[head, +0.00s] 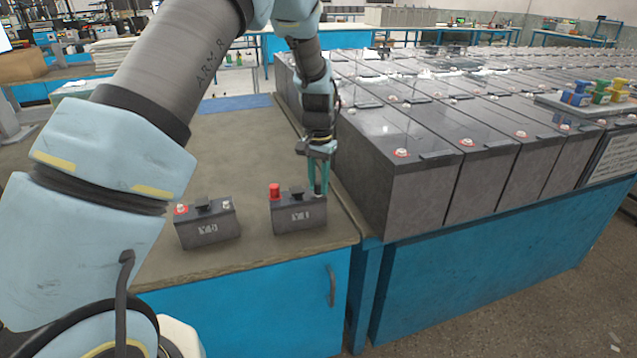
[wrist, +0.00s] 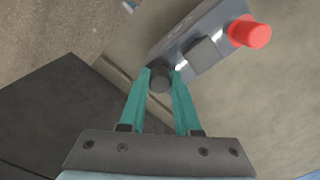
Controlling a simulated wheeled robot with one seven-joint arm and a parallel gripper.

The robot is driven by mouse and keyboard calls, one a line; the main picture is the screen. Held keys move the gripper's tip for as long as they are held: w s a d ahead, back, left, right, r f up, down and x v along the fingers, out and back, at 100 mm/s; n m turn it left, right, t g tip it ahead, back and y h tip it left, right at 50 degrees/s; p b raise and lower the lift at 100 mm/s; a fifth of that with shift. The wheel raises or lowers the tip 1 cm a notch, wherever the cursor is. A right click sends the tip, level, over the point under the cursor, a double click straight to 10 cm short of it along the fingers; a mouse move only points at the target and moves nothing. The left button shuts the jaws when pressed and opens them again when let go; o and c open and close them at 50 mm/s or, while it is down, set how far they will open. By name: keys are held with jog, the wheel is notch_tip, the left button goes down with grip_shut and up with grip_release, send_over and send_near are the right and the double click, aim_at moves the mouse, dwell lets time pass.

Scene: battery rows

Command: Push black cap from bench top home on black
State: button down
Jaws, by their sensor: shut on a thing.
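My gripper (wrist: 160,83) points down at the right end of the right small battery (head: 299,214) on the bench top. Its teal fingers are shut on a black cap (wrist: 160,80), seen between the fingertips in the wrist view. The cap is over or on the battery's right terminal; I cannot tell whether it is seated. A red cap (head: 274,191) stands upright on the battery's left terminal, and it also shows in the wrist view (wrist: 250,33). The terminal under the black cap is hidden.
A second small battery (head: 207,222) stands to the left on the bench top (head: 235,150), with a bare red-ringed terminal. Rows of large grey batteries (head: 415,160) stand close on the right. The bench's front edge is near. Bench space behind is clear.

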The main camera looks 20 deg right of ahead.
jog(key=shift+f, duration=0.45)
dwell(0.3)
jog(key=shift+c, duration=0.3)
grip_release()
dwell(0.5)
jog(key=shift+r, duration=0.1)
jog(key=shift+r+p, duration=2.2)
jog(key=shift+r, duration=1.25)
